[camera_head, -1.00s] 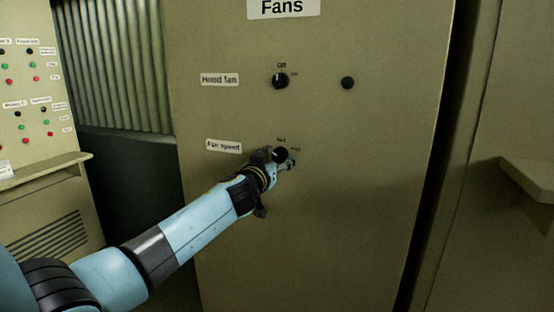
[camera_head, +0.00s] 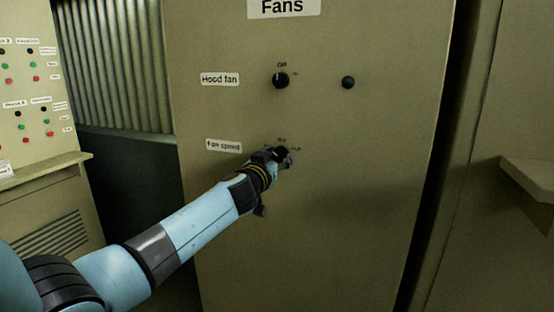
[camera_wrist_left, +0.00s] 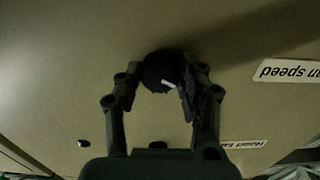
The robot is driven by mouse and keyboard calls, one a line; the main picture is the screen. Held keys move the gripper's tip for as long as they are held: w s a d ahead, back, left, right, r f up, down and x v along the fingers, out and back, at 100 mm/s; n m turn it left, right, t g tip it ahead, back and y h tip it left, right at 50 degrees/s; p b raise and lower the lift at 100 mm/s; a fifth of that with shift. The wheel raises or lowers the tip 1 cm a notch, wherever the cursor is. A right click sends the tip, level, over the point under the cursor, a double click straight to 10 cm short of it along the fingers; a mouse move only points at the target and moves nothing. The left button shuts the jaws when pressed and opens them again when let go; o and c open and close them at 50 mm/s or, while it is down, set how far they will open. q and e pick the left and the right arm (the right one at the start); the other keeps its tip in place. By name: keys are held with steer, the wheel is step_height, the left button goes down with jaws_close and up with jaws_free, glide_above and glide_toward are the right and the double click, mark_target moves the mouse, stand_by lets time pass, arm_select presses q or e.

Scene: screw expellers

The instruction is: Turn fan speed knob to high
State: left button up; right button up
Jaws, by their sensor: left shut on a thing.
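The fan speed knob (camera_head: 280,153) is a round black knob on the beige cabinet front, to the right of the "Fan speed" label (camera_head: 223,146). My left gripper (camera_head: 284,158) is at this knob and partly covers it in the head view. In the left wrist view the dark knob (camera_wrist_left: 160,70) sits between the fingertips of my left gripper (camera_wrist_left: 163,82), which is shut on it. A white pointer mark shows on the knob. The small position markings around it are too blurred to read surely. My right gripper is not in view.
The hood fan knob (camera_head: 280,81) and a small black button (camera_head: 348,83) are above on the same cabinet (camera_head: 330,240). A panel with red and green lights (camera_head: 30,100) stands at the left. A ledge (camera_head: 530,178) juts out at the right.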

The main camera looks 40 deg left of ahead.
arm_select(q)
steer(key=shift+m, duration=1.1)
steer(key=m, duration=0.3)
steer(key=shift+b, duration=0.35)
steer(key=m, duration=0.6)
steer(key=shift+a, duration=0.1)
steer(key=m+p, duration=0.1)
steer(key=m, duration=0.5)
steer(key=shift+r, duration=0.1)
steer(key=m, duration=0.4)
steer(key=shift+m+p, duration=0.4)
steer(key=shift+m, duration=0.7)
steer(key=shift+s, duration=0.1)
